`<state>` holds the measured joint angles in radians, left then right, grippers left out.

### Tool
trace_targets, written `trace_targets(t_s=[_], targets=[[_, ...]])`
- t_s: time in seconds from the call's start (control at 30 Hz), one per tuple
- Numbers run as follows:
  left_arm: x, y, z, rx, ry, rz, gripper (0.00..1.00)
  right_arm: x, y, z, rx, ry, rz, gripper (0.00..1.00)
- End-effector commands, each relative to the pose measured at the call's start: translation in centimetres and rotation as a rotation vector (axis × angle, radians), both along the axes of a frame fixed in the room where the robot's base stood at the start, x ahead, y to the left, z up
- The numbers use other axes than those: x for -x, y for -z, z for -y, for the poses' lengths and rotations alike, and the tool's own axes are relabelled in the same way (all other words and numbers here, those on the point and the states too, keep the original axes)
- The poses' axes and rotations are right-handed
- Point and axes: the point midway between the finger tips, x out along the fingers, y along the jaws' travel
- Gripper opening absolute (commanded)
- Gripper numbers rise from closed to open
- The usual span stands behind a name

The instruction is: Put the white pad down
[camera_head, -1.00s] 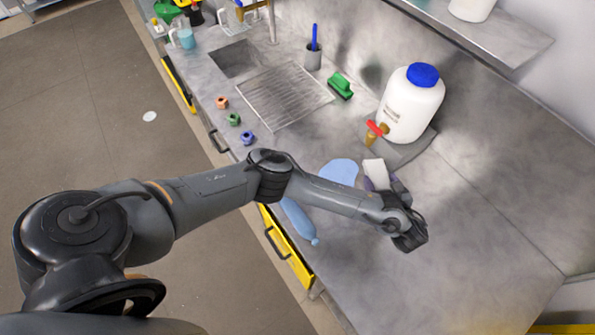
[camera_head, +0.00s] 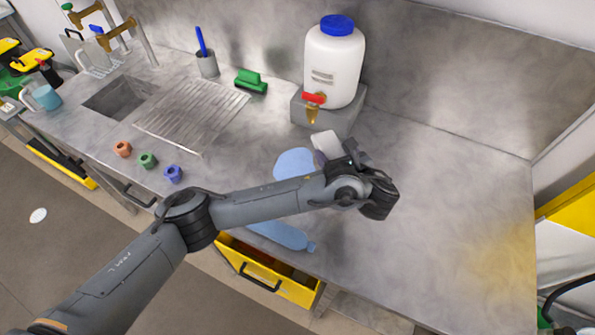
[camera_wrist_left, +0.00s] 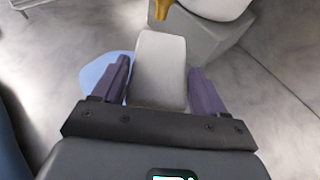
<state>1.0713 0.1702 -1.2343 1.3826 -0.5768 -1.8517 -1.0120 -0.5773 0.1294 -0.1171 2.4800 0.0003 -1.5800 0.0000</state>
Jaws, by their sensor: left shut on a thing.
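My left gripper (camera_wrist_left: 160,68) is shut on the white pad (camera_wrist_left: 160,48), which lies between its two purple fingers and sticks out past them. In the head view the pad (camera_head: 326,143) shows just beyond my left wrist, in front of the grey block under the white drum. My arm hides most of the fingers there. I cannot tell whether the pad touches the counter (camera_head: 440,185). My right gripper is not in view.
The white drum (camera_head: 334,65) with blue lid and red tap stands on a grey block (camera_head: 345,120). A light blue shape (camera_head: 295,160) lies partly under my arm. A green brush (camera_head: 250,80) and a sink (camera_head: 120,97) are to the left. Counter to the right is clear.

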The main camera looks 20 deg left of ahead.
Motion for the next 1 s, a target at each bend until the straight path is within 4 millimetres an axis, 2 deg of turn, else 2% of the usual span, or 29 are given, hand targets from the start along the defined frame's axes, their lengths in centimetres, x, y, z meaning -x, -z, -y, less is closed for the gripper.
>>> trace_targets(t_s=[0.03, 0.2, 0.4, 0.57, 0.73, 1.0], targets=[[0.2, 0.8, -1.2, -0.003, -0.003, -0.002, 0.44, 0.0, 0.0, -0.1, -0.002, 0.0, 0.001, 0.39], [0.9, 2.8, -4.7, -0.003, -0.002, -0.001, 0.44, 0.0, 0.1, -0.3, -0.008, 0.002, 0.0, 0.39], [1.4, 4.7, -7.6, -0.001, -0.002, 0.0, 0.44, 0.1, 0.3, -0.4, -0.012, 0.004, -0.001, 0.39], [1.6, 5.3, -8.7, 0.0, -0.001, 0.0, 0.44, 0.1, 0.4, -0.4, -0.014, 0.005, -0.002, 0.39], [1.7, 5.9, -8.8, 0.0, -0.001, -0.002, 0.44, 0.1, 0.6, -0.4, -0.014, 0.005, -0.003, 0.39], [1.7, 9.1, -8.8, -0.002, 0.0, -0.001, 0.44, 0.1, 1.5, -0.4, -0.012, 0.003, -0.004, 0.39]])
